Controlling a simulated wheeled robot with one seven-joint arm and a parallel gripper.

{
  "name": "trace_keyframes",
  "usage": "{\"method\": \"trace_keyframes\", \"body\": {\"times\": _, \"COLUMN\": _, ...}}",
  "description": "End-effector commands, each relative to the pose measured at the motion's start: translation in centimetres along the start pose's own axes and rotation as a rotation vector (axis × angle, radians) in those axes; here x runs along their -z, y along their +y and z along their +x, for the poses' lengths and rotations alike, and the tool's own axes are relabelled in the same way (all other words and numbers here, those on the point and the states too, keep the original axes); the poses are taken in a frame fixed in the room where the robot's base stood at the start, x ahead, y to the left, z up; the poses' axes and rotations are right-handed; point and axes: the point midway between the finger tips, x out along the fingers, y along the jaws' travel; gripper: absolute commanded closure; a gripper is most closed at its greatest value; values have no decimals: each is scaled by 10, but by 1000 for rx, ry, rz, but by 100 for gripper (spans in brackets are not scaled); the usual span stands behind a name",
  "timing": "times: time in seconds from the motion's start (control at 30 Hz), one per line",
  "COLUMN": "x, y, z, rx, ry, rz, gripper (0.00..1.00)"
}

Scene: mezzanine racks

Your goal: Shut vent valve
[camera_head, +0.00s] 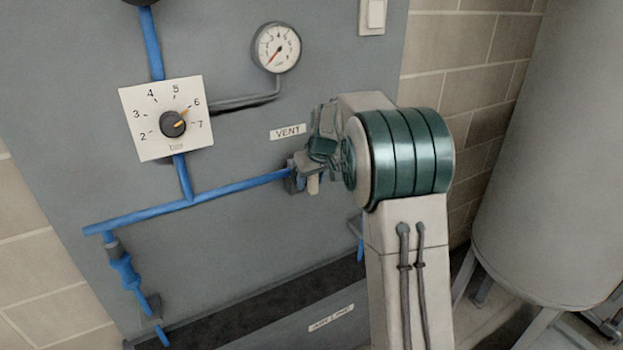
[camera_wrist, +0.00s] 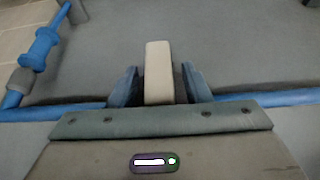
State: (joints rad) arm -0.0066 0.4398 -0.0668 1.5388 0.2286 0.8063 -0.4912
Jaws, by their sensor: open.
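The vent valve sits on the blue pipe (camera_head: 245,185) below the VENT label (camera_head: 288,132); its body is mostly hidden behind my gripper (camera_head: 303,173). In the wrist view, the valve's beige handle (camera_wrist: 159,60) stands between the two blue-grey fingers of my gripper (camera_wrist: 160,82), which is open. The fingers are beside the handle, one on each side, with a narrow gap visible on the right; contact on the left is unclear. The handle lies across the pipe (camera_wrist: 265,97). Its pale end (camera_head: 313,185) points down in the head view.
On the grey panel (camera_head: 235,75) are a pressure gauge (camera_head: 276,47), its red needle low, and a dial (camera_head: 172,123) pointing near 6. A blue fitting (camera_head: 124,272) hangs at lower left. A large grey tank (camera_head: 560,150) stands at right. A dark ledge runs below.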

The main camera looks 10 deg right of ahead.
Motion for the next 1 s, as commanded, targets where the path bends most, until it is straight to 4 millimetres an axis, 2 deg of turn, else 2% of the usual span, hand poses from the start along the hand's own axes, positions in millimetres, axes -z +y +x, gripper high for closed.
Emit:
{"method": "trace_keyframes", "body": {"times": 0.13, "x": 0, "y": 0, "z": 0, "rx": 0, "ry": 0, "rz": 0, "gripper": 56}}
{"method": "trace_keyframes", "body": {"times": 0.2, "x": 0, "y": 0, "z": 0, "rx": 0, "ry": 0, "rz": 0, "gripper": 76}}
{"method": "trace_keyframes", "body": {"times": 0.3, "x": 0, "y": 0, "z": 0, "rx": 0, "ry": 0, "rz": 0, "gripper": 100}}
{"method": "trace_keyframes", "body": {"times": 0.67, "x": 0, "y": 2, "z": -1, "rx": 36, "ry": -1, "rz": 17, "gripper": 100}}
{"method": "trace_keyframes", "body": {"times": 1.0, "x": 0, "y": 4, "z": 0, "rx": 243, "ry": 1, "rz": 106, "gripper": 100}}
